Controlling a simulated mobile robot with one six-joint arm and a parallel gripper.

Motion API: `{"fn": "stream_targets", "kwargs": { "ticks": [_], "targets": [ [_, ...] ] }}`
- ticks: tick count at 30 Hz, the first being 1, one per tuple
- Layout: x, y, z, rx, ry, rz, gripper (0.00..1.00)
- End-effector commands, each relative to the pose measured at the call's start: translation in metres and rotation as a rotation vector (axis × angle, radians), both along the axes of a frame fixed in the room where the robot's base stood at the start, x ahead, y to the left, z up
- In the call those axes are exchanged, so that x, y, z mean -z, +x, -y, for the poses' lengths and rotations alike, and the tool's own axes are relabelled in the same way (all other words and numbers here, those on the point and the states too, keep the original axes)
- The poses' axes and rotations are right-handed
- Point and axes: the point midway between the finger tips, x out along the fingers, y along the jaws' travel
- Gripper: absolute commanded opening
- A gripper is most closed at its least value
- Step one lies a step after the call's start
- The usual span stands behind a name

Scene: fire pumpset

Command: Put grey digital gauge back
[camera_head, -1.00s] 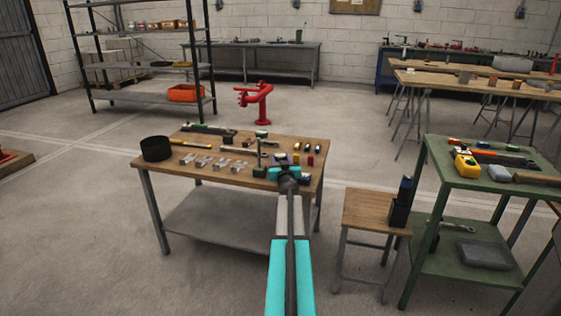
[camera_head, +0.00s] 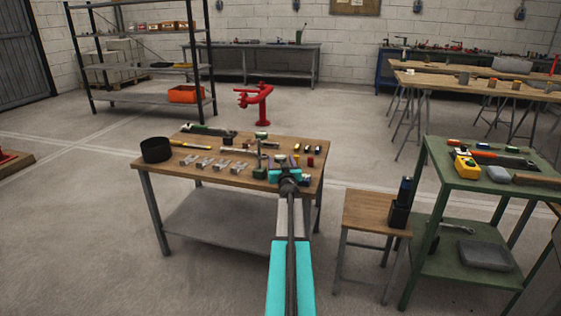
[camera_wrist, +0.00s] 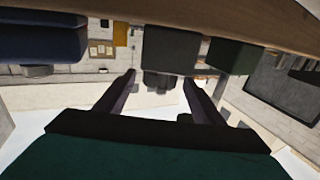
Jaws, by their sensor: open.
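My gripper (camera_head: 283,172) is low over the near right part of the wooden table (camera_head: 215,178), its teal part facing the small items there. In the wrist view, which looks upside down, my gripper (camera_wrist: 160,90) has its two fingers apart with nothing held between them. A dark grey block (camera_wrist: 170,48) stands beyond the fingertips, apart from them. I cannot tell for sure which item is the grey digital gauge; a small greyish block (camera_head: 281,160) just beyond my gripper may be it. A dark green block (camera_wrist: 232,55) stands beside the grey one.
A black round container (camera_head: 156,149), several metal clamps (camera_head: 203,163) and small coloured blocks share the table. A wooden stool (camera_head: 372,211) and green cart (camera_head: 478,175) stand to the right. A red pipe stand (camera_head: 262,103) is behind.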

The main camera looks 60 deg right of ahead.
Motion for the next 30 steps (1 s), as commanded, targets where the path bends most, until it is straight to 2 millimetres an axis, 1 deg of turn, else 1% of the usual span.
{"fn": "stream_targets", "kwargs": {
  "ticks": [1, 30],
  "targets": [
    [-0.001, -0.004, -0.005, 0.0, 0.0, 0.0, 0.62],
    [-0.001, -0.062, -0.071, 0.001, 0.0, 0.0, 0.62]
  ]
}}
